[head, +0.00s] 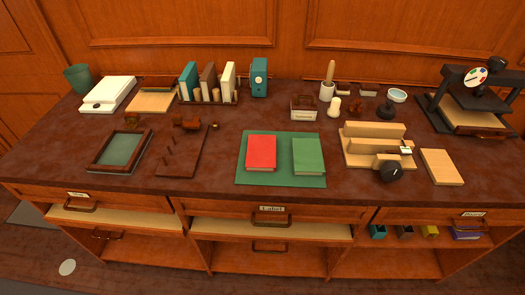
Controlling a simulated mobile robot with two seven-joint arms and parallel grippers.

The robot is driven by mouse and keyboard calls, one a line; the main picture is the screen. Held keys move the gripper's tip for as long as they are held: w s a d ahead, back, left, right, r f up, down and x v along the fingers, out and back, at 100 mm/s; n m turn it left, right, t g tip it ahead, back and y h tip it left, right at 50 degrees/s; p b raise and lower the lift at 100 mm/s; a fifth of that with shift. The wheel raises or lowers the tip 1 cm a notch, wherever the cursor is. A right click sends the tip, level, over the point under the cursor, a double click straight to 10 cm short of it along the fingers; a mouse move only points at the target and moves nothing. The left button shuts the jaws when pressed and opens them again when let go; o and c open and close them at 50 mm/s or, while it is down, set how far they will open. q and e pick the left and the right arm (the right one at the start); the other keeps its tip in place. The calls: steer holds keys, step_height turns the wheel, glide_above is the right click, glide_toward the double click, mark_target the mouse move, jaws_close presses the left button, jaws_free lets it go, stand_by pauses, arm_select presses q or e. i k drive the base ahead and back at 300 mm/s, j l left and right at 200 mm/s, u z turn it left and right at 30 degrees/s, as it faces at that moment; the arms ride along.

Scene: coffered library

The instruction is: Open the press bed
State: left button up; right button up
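A black press (437,100) stands at the right end of the dark desk top, with a round dial on its upper part. Its light wooden press bed (462,117) lies low inside the black frame, with a dark handle (490,134) at its front edge. The bed appears to sit within the frame; the upper part of the press hides some of it. Neither of my grippers shows in the head view.
A wooden block fixture (372,133) with a black knob and a flat wooden board (441,167) stand left of and in front of the press. A green mat (281,180) with red and green books lies mid-desk. Drawers and shelves (270,230) line the desk front.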

mark_target(472, 115)
steer(key=z, duration=1.5)
steer(key=i+l, duration=0.15)
steer(key=l, duration=0.25)
steer(key=i+l, duration=0.15)
steer(key=l, duration=0.25)
steer(key=i+l, duration=0.15)
steer(key=l, duration=0.2)
steer(key=i+l, duration=0.15)
steer(key=l, duration=0.25)
steer(key=u, duration=1.35)
